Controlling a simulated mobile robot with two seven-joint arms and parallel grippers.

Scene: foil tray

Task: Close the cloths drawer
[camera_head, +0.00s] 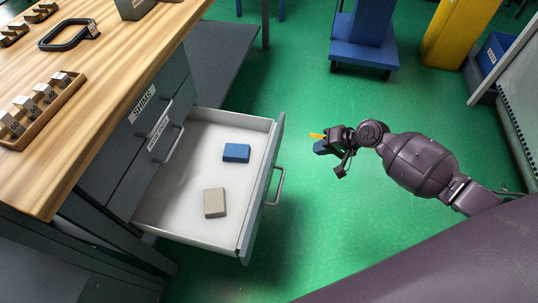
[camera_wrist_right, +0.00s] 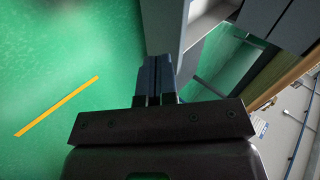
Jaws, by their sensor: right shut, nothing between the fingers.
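An open drawer (camera_head: 180,215) stands out from the workbench in the head view, its light interior facing up. Its label is not visible. A blue block (camera_head: 236,153) and a grey-beige block (camera_head: 215,203) lie inside. The grey front has a bar handle (camera_head: 276,187). My right gripper (camera_head: 319,148) is to the right of the drawer front, apart from the handle, with its fingers towards the drawer. In the right wrist view the fingers (camera_wrist_right: 159,78) are together and empty, with a grey panel (camera_wrist_right: 162,25), likely the drawer front, beyond them. My left gripper is not in view.
The wooden bench top (camera_head: 110,65) holds a tray of small blocks (camera_head: 42,108) and a black handle-shaped item (camera_head: 68,35). A shut drawer labelled SHIMS (camera_head: 143,103) is beside the open one. Green floor (camera_head: 300,240) is clear right of the drawer. A blue stand (camera_head: 362,40) is farther back.

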